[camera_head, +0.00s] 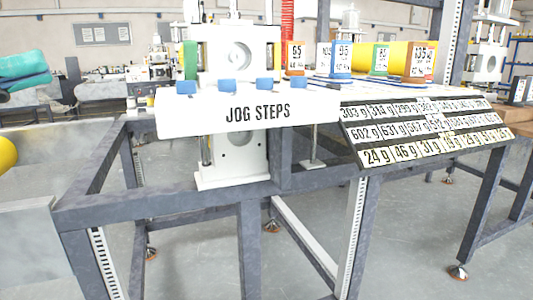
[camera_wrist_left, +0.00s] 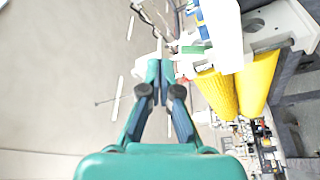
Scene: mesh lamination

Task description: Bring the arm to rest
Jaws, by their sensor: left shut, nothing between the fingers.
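My left gripper shows at the left edge of the head view (camera_head: 25,72), as a teal shape cut off by the frame. In the left wrist view its two fingers (camera_wrist_left: 160,72) come together at the tips, with nothing between them. It is in open air, apart from the machine. My right gripper is in neither view.
A steel-framed bench (camera_head: 160,203) carries a white machine with a "JOG STEPS" panel (camera_head: 240,112). A sloped rack of weight labels (camera_head: 425,130) is at its right. Yellow rollers (camera_wrist_left: 257,82) lie right of my fingers in the wrist view. A grey tray (camera_head: 60,120) is at left.

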